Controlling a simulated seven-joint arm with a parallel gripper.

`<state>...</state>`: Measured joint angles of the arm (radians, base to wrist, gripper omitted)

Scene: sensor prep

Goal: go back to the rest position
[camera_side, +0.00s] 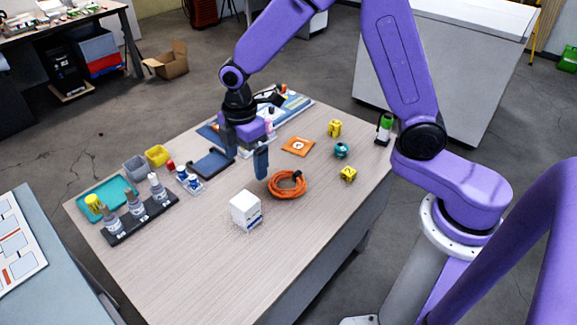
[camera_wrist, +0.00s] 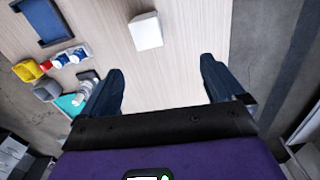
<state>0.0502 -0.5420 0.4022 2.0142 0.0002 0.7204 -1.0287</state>
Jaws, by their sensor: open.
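My gripper (camera_side: 246,158) is open and empty above the middle of the table (camera_side: 190,245), its fingers pointing down. In the wrist view its two dark blue fingers (camera_wrist: 160,92) stand wide apart with bare tabletop between them. A white box (camera_side: 245,211) stands on the table below and in front of my gripper in the side view. The box also shows in the wrist view (camera_wrist: 146,31), just beyond the fingertips. A coil of orange cable (camera_side: 288,186) lies on the table to the right of my gripper.
A dark rack of bottles (camera_side: 142,216), a teal tray (camera_side: 100,199), a grey bin (camera_side: 135,167) and a yellow bin (camera_side: 157,155) are at the left. Yellow (camera_side: 335,128) and teal (camera_side: 341,150) parts sit at the right. The front tabletop is clear.

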